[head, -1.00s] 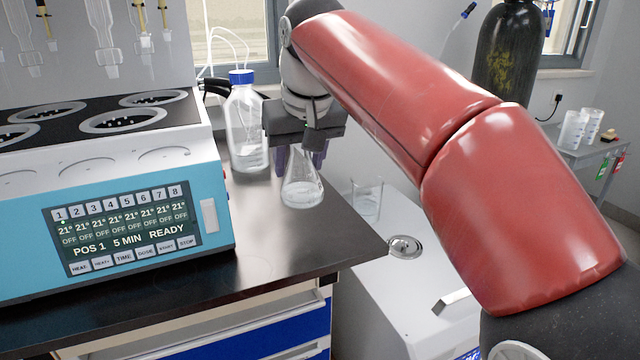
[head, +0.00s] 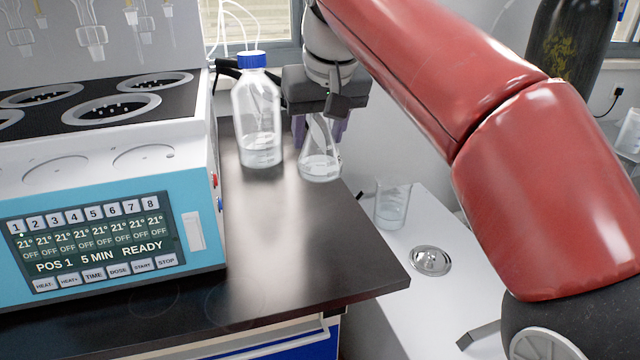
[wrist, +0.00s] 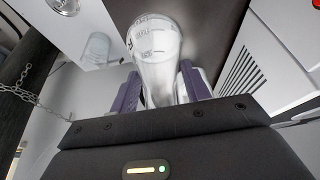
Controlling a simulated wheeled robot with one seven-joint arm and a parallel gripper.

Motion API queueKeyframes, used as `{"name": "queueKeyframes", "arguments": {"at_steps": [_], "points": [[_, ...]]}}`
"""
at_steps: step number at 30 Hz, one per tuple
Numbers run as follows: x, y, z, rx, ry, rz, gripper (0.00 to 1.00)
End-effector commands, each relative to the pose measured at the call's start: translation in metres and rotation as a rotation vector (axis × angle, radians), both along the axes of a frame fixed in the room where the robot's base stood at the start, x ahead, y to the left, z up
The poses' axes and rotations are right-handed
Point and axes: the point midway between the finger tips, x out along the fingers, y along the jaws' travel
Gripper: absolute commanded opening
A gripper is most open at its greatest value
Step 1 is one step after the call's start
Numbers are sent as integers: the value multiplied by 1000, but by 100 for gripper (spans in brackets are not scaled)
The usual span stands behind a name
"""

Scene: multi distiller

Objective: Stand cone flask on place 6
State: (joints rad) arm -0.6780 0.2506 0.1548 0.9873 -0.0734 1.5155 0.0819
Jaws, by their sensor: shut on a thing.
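The cone flask (head: 320,166) is clear glass with some clear liquid at its bottom. My gripper (head: 320,128) is shut on its neck and holds it upright at the right part of the dark bench, beside the bottle. I cannot tell whether its base touches the bench. In the wrist view the flask (wrist: 155,45) sits between the two purple fingers (wrist: 160,85). The blue distiller (head: 110,225) stands at the left with several round wells on top. Its panel shows positions 1 to 8. Place 6 cannot be picked out in these frames.
A blue-capped bottle (head: 258,120) with tubes stands close left of the flask. A glass beaker (head: 393,205) and a round metal lid (head: 430,260) are on the lower white surface at the right. The bench front (head: 300,260) is clear.

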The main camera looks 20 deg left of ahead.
Motion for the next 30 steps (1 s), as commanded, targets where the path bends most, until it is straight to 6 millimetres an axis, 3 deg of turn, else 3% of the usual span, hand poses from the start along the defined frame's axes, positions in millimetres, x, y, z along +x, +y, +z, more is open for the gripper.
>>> {"name": "queueKeyframes", "arguments": {"at_steps": [3,8,13,29,30], "points": [[0,-1,-24,-1,-1,0,21],[0,0,-36,0,-1,-1,21],[0,-1,-60,-1,0,-1,21],[0,0,-74,1,0,-1,21],[0,0,-74,0,0,-1,48]]}}
